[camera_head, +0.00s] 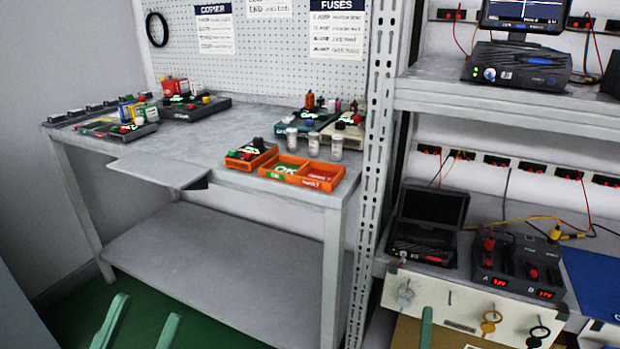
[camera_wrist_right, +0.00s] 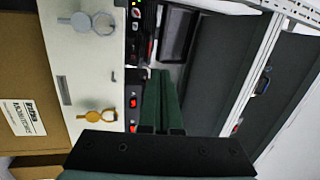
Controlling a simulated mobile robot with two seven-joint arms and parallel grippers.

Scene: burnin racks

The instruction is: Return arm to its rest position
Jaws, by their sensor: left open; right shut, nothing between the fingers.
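My left gripper (camera_head: 147,308) shows at the bottom left of the head view, its two green fingers apart and empty above the green floor. My right gripper (camera_head: 426,312) shows only as a green tip at the bottom of the head view, in front of the white drawer front. In the right wrist view the right gripper's (camera_wrist_right: 160,74) green fingers lie together with nothing held. The rest of both arms is out of the head view.
A grey workbench (camera_head: 220,263) with an orange tray (camera_head: 301,172) stands at the left. At the right, a metal rack (camera_head: 480,95) holds a power supply (camera_head: 517,266) above a drawer front (camera_head: 461,314) with hanging keys. A cardboard box (camera_wrist_right: 25,80) sits beside the drawer front.

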